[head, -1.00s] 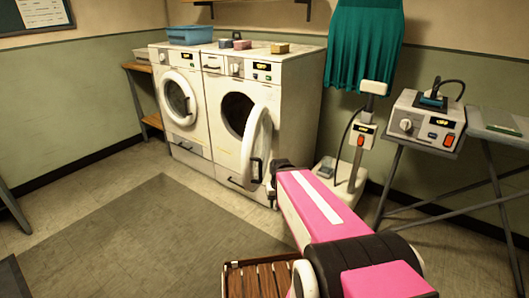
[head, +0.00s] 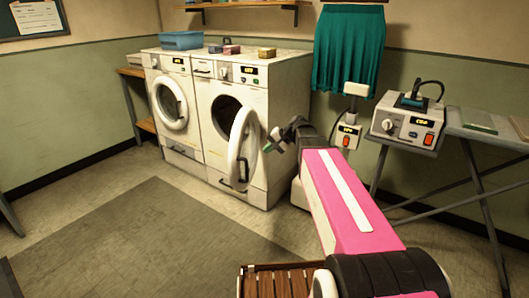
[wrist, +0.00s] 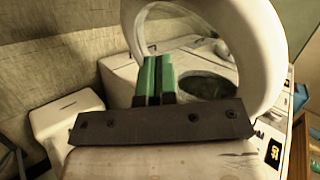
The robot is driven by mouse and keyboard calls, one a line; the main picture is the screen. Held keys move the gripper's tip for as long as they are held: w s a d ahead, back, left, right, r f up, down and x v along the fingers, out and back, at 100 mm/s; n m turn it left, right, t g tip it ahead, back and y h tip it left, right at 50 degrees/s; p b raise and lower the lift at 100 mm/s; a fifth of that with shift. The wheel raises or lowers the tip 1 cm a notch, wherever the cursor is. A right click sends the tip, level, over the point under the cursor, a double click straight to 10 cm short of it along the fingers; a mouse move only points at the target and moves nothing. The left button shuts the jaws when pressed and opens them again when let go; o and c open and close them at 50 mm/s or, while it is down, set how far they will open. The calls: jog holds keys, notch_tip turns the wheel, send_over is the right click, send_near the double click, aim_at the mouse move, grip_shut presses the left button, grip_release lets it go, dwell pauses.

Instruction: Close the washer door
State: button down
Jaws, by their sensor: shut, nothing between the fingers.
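The washer (head: 290,120) is the right one of two white front-loading machines. Its round door (head: 243,150) with a white rim stands wide open towards me, and the dark drum opening shows behind it. I cannot tell whether the fingertips touch the door.
The left machine (head: 155,115) has its round door shut. A blue basin (head: 182,41) and small boxes sit on top of the machines. A steamer stand (head: 347,135), a boxy appliance (head: 407,122) and an ironing board (head: 485,130) are to the right. The floor mat (head: 150,240) is clear.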

send_near(241, 162)
notch_tip(241, 162, down, 3)
jog(key=a, duration=0.1)
jog(key=w+a, duration=0.1)
jog(key=a, duration=0.1)
jog(key=shift+w+a+f, duration=0.1)
jog(key=shift+a+f, duration=0.1)
jog(key=shift+a, duration=0.1)
jog(key=shift+w+a, duration=0.1)
jog(key=shift+a, duration=0.4)
